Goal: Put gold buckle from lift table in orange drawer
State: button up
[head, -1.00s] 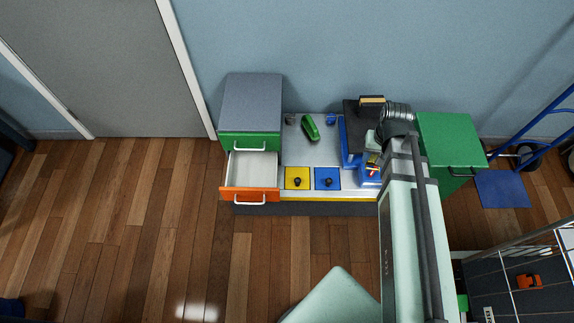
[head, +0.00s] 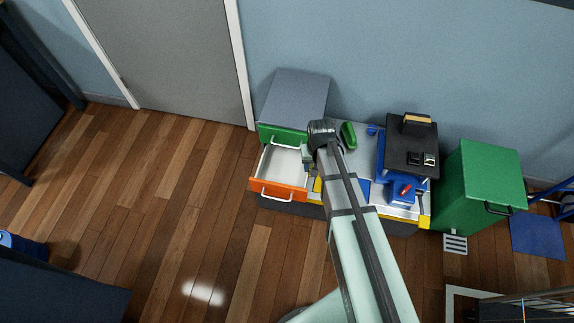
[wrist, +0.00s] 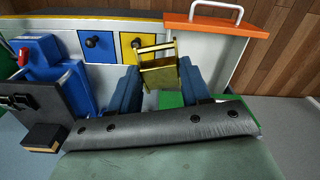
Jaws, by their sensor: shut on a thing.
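The gold buckle (wrist: 158,68) is a shiny square frame between the blue fingers of my gripper (wrist: 160,82) in the wrist view. My gripper is shut on it. The orange drawer (head: 278,190) is pulled open, with a white interior (head: 284,160) that looks empty where visible. It also shows in the wrist view (wrist: 216,25), just right of the buckle. My gripper (head: 309,163) is at the drawer's right side in the head view, partly hidden by my wrist.
A green drawer front (head: 283,133) is above the open drawer, under a grey cabinet top (head: 295,92). A green object (head: 348,135) lies behind my wrist. Yellow (wrist: 132,44) and blue (wrist: 93,42) panels with black knobs adjoin the drawer. A green cabinet (head: 483,180) stands at the right.

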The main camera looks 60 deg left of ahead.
jog(key=s+a+f, duration=0.5)
jog(key=a+f, duration=0.1)
jog(key=a, duration=0.3)
jog(key=m, duration=0.3)
send_over(283, 181)
notch_tip(283, 181, down, 2)
jog(key=f, duration=0.1)
notch_tip(283, 181, down, 17)
jog(key=shift+a+f, duration=0.1)
jog(key=shift+a, duration=0.05)
jog(key=shift+f, duration=0.1)
jog(key=o, duration=1.1)
notch_tip(283, 181, up, 12)
